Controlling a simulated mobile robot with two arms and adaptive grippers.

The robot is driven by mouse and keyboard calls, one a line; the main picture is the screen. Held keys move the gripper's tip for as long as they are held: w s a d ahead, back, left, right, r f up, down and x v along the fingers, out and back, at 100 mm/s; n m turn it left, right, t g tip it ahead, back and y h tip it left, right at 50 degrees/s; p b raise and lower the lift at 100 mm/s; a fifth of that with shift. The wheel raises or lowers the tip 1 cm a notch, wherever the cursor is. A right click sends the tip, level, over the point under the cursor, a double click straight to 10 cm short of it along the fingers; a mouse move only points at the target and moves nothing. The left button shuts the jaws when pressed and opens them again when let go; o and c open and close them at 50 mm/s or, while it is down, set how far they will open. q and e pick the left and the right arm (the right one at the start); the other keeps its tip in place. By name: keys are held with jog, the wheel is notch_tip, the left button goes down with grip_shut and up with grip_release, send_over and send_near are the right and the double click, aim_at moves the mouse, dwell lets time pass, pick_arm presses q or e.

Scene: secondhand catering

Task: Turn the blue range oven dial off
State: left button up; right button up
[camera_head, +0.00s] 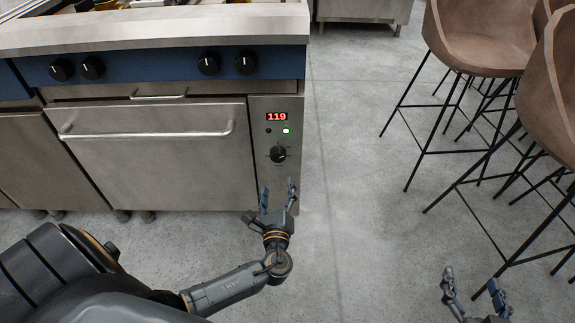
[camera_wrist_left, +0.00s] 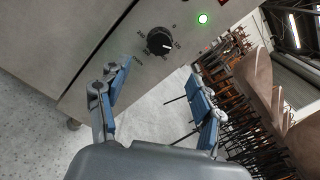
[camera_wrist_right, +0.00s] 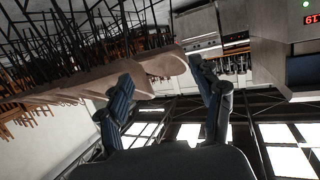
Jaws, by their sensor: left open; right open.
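The blue range (camera_head: 150,72) stands at the left in the head view, with its steel oven door (camera_head: 150,155) shut. The black oven dial (camera_head: 278,154) is on the steel panel right of the door, below a red display reading 119 and a lit green lamp (camera_head: 286,131). The dial (camera_wrist_left: 159,41) also shows in the left wrist view, its white mark pointing away from the top. My left gripper (camera_head: 278,192) is open and empty, just below the dial and apart from it. My right gripper (camera_head: 474,284) is open and empty at the lower right, far from the range.
Several black knobs (camera_head: 208,63) line the blue strip above the oven door. The door handle (camera_head: 150,132) juts out left of the dial. Brown stools (camera_head: 480,40) with thin black legs stand at the right. The grey floor between range and stools is clear.

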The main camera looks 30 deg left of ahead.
pick_arm(q)
jog(key=b, duration=0.1)
send_near(278, 159)
jog(key=x, duration=0.4)
jog(key=b+x, duration=0.1)
jog(key=x, duration=0.3)
jog(key=shift+w+a, duration=0.2)
jog(key=shift+w, duration=0.05)
jog(key=shift+w+a, duration=0.25)
jog(key=shift+w, duration=0.2)
pick_arm(e)
notch_tip(278, 159, up, 11)
jog(key=a+t+y, duration=0.2)
jog(key=t, duration=0.4)
jog(key=shift+w+t+y, duration=0.3)
jog(key=shift+w+t, duration=0.05)
jog(key=shift+t, duration=0.05)
jog(key=shift+r, duration=0.1)
pick_arm(q)
jog(key=shift+b, duration=0.3)
jog(key=c, duration=1.1)
pick_arm(e)
jog(key=shift+d, duration=0.1)
